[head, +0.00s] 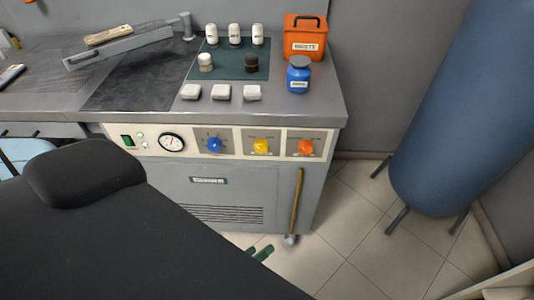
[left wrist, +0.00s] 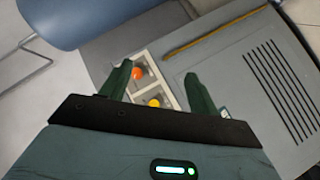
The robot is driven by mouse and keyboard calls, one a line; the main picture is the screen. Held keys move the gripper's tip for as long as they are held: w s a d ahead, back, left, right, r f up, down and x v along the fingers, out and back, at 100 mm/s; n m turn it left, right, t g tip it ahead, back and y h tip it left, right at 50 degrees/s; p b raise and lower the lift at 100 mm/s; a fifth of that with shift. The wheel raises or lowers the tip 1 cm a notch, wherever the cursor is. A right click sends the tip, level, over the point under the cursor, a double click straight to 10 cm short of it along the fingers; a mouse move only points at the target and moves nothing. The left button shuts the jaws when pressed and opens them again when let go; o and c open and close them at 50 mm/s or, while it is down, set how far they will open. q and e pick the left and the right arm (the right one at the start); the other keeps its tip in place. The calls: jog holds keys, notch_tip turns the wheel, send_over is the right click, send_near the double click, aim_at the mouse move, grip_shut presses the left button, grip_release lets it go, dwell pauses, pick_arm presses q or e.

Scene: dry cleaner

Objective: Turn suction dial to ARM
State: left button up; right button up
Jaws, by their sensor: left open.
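The control panel on the grey cabinet's front carries three dials: a blue dial (head: 214,145), a yellow dial (head: 261,146) and an orange dial (head: 306,147). Their labels are too small to read, so I cannot tell which is the suction dial or where each points. My left gripper (head: 262,252) shows only its green fingertips, low in front of the cabinet, below the dials in the picture. In the left wrist view its fingers (left wrist: 160,86) are spread and empty, with the orange dial (left wrist: 137,73) and yellow dial (left wrist: 154,102) seen between them. My right gripper is out of view.
A brass-coloured rod (head: 296,203) hangs down the cabinet's front right. A gauge (head: 172,143) and green switch (head: 128,141) sit left on the panel. An orange bin (head: 305,38), blue jar (head: 299,75) and bottles stand on top. A blue tank (head: 460,115) stands right.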

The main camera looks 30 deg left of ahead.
pick_arm(q)
jog(key=w+a+r+n+t+y+b, duration=0.3)
jog(key=w+a+n+t+y+b, duration=0.15)
jog(key=w+n, duration=0.75)
jog(key=n+g+y+b, duration=0.3)
jog(key=n+y+b, duration=0.35)
jog(key=n, duration=1.55)
send_near(261, 148)
jog(key=w+y+p, duration=0.1)
jog(key=p, duration=0.1)
jog(key=shift+f+x, duration=0.15)
jog(key=shift+x, duration=1.8)
jog(key=shift+f+x, duration=0.15)
jog(key=shift+x, duration=1.75)
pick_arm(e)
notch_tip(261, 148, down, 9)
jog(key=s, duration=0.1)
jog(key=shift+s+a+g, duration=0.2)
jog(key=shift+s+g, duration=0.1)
pick_arm(q)
jog(key=c, duration=0.9)
